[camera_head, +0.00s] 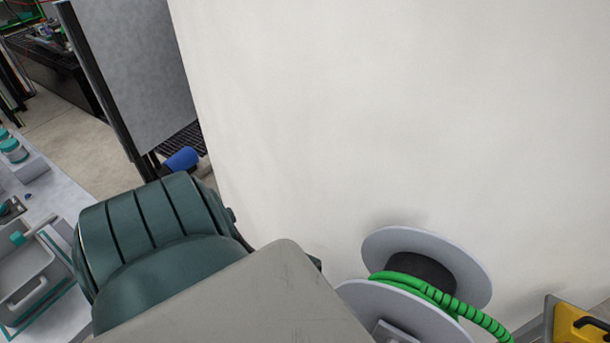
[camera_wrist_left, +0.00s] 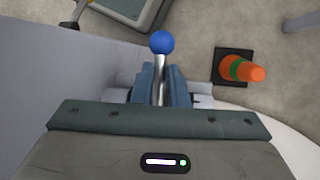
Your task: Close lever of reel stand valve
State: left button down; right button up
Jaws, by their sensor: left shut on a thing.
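In the left wrist view, the lever shows as a metal shaft (camera_wrist_left: 160,68) with a round blue knob (camera_wrist_left: 162,43) at its end. My left gripper (camera_wrist_left: 161,80) is shut on the shaft, with one finger on each side and the knob sticking out past the fingertips. The valve body at the lever's base is hidden. In the head view, a reel (camera_head: 429,262) with pale round flanges and green hose (camera_head: 415,285) is at the lower right. My left gripper cannot be made out there. My right gripper is in neither view.
A large pale wall (camera_head: 400,110) fills much of the head view. A yellow case (camera_head: 582,325) is at the lower right edge. A blue object (camera_head: 182,159) lies beyond my arm. An orange-and-green cone (camera_wrist_left: 240,69) stands on the floor in the wrist view.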

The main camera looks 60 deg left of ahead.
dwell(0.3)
pick_arm(q)
jog(key=c, duration=1.4)
grip_release()
jog(key=shift+c, duration=0.2)
jog(key=v, duration=1)
jog(key=shift+r, duration=0.35)
jog(key=shift+a, duration=0.15)
